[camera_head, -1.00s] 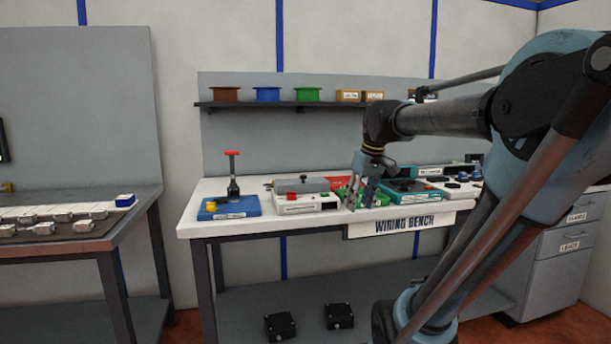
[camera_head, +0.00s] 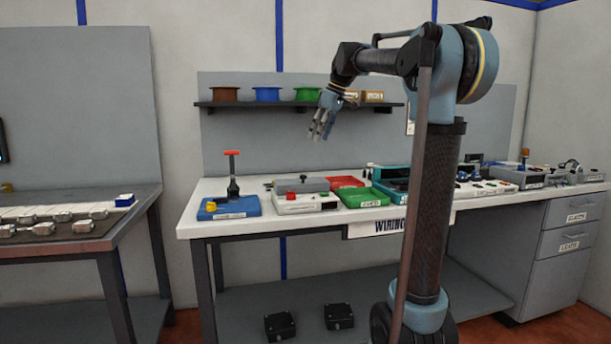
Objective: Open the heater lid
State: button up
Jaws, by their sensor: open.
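A white box with a grey lid, which looks like the heater (camera_head: 300,203), sits on the bench left of the green tray. It has a red button on its front. My gripper (camera_head: 321,132) is open and empty, pointing down. In the picture it is above and slightly right of the lid, well clear of the bench top and just below the shelf line.
A blue base with a red-handled upright tool (camera_head: 233,185) stands left of the heater. A red tray (camera_head: 345,182) and a green tray (camera_head: 362,197) are to its right. The shelf (camera_head: 240,104) holds spools and small boxes behind my gripper. More devices fill the right bench.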

send_near(301, 182)
jog(key=x, duration=0.5)
jog(key=shift+s, duration=0.2)
grip_shut()
